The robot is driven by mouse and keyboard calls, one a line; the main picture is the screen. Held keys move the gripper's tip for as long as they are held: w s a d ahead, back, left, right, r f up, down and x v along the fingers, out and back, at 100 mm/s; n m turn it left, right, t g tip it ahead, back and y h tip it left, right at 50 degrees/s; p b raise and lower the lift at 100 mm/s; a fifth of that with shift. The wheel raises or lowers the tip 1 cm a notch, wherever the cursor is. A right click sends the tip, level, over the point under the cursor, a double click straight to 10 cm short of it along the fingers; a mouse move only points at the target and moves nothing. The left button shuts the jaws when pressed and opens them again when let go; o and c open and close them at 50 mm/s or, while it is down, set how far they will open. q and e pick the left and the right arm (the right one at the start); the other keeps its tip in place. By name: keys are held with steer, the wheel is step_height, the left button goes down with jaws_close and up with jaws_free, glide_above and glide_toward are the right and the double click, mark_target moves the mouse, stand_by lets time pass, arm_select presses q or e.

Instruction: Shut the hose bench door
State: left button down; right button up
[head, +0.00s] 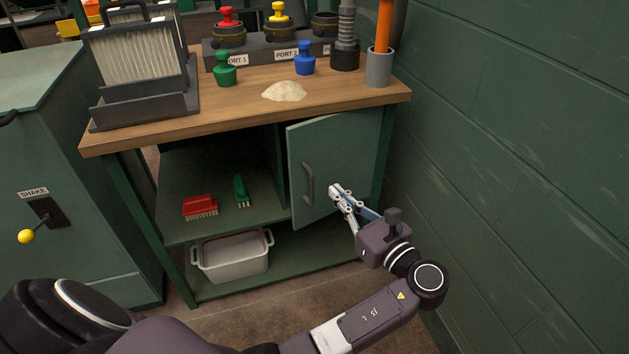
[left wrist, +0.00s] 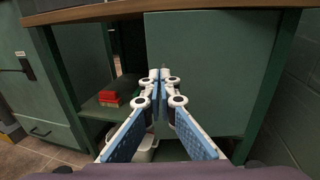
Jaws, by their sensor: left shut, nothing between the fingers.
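The hose bench door (head: 345,150) is a green panel under the right side of the wooden-topped bench, with a dark vertical handle (head: 308,182) near its left edge. It stands slightly ajar, its left edge out from the bench front. It fills much of the left wrist view (left wrist: 210,75). My left gripper (head: 334,189) is shut and empty, its fingertips in front of the door just right of the handle. I cannot tell whether they touch it. In the left wrist view its closed fingers (left wrist: 160,75) point at the door's left part. My right gripper is not in view.
Left of the door, an open shelf (head: 225,212) holds a red brush (head: 200,206) and a green brush (head: 241,190), above a pale tub (head: 233,258). The bench top (head: 240,108) carries a filter, couplings and powder. A green wall (head: 500,130) stands close on the right.

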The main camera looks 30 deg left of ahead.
arm_select(q)
steer(key=b, duration=0.2)
glide_toward(298, 154)
steer(key=x, duration=0.3)
steer(key=w+a, duration=0.2)
steer(key=a, duration=0.1)
steer(key=shift+f+b, duration=0.4)
steer(key=shift+w+a, duration=0.1)
steer(key=shift+a, duration=0.1)
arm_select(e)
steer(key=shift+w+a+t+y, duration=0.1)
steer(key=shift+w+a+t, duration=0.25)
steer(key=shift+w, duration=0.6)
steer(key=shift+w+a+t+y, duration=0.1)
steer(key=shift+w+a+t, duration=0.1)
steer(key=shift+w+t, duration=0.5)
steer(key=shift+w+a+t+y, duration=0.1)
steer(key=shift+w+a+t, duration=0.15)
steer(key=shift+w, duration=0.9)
